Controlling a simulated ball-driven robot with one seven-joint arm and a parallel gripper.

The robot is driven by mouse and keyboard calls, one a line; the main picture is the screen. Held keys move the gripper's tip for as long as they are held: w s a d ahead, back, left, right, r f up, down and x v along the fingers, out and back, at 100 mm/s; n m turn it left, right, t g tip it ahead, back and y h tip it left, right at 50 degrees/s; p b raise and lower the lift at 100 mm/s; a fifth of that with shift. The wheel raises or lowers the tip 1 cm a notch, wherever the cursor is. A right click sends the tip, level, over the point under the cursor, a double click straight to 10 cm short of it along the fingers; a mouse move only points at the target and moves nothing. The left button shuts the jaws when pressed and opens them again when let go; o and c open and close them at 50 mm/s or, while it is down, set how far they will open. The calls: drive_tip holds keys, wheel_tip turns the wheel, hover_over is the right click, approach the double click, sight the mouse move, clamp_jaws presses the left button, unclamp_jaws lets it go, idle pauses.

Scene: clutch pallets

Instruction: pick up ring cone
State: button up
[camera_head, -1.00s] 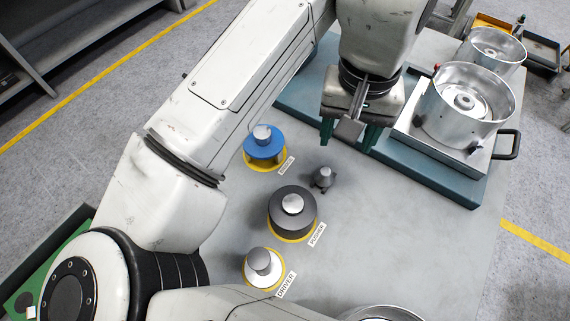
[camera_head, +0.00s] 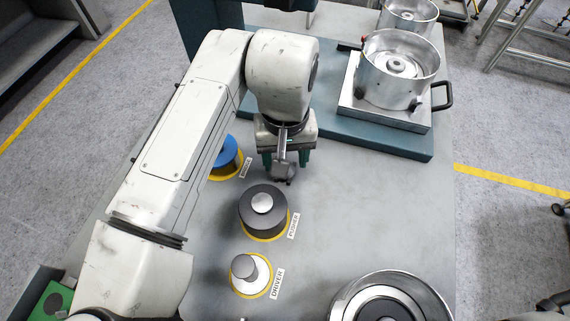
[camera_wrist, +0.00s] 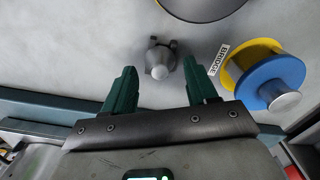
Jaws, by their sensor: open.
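The ring cone, a small dark grey cone-shaped piece (camera_wrist: 160,58) with a light rounded tip and small side lugs, stands on the grey table. In the wrist view its tip lies between and slightly beyond the fingertips of my gripper (camera_wrist: 161,70). My gripper is open, with green fingers apart and nothing between them that I can see held. In the head view my gripper (camera_head: 285,162) is over the cone, whose top is mostly hidden by the wrist and fingers. Only its lower part shows. I cannot tell the exact height gap.
A blue spool (camera_head: 224,152) on a yellow ring stands left of the gripper. A dark grey cylinder (camera_head: 262,208) and a white-based driver (camera_head: 248,268) stand nearer. A metal pot fixture (camera_head: 400,68) sits at back right.

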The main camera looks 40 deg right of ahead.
drive_tip(key=shift+f, duration=0.35)
drive_tip(key=shift+c, duration=0.2)
clamp_jaws()
